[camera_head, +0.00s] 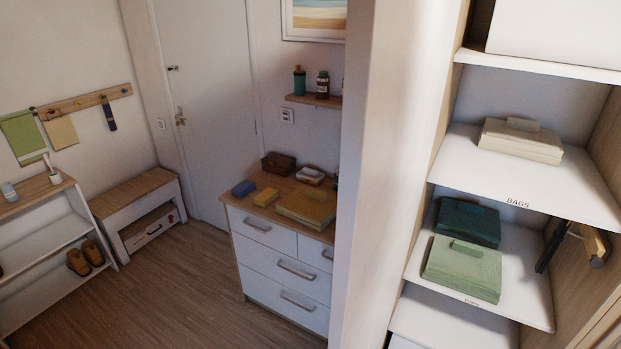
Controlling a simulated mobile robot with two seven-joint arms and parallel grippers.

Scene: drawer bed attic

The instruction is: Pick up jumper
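Several folded, garment-like items show, and I cannot tell which is the jumper. A light green folded item (463,269) lies at the front of a white shelf on the right. A dark teal folded item (468,222) lies behind it. A beige folded item (521,141) lies on the shelf above, marked BAGS. Neither of my grippers can be made out in this view.
A white drawer chest (275,264) stands shut beyond a wall edge (386,180). Dark and yellowish items (592,243) are at the shelf's right side. A bench (139,207) and shoe rack (45,236) stand at the left. The wooden floor (160,290) between is clear.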

